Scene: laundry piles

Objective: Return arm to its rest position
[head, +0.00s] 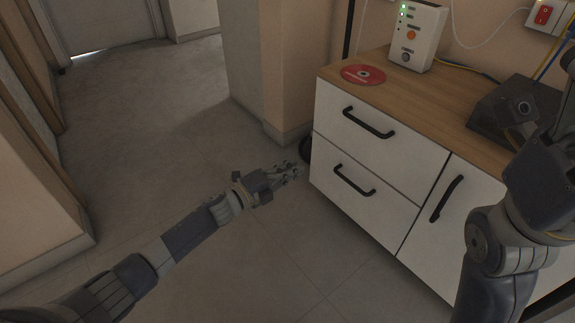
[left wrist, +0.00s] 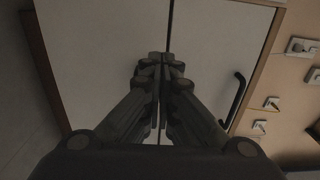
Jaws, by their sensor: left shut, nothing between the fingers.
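My left arm reaches in from the lower left in the head view, and its gripper (head: 287,173) is over the floor just left of the white cabinet. In the left wrist view the left gripper (left wrist: 160,62) is shut with its fingers together and nothing between them. A pale cabinet front with a dark seam lies beyond the fingers. My right arm stands folded at the right edge of the head view. Its gripper fingers cannot be made out there.
The cabinet (head: 357,171) has black handles and a wooden top. On it are a red disc (head: 363,75), a white box with lights (head: 413,38) and a dark device (head: 490,115). A wall corner (head: 262,70) stands behind. The floor (head: 150,120) on the left is clear.

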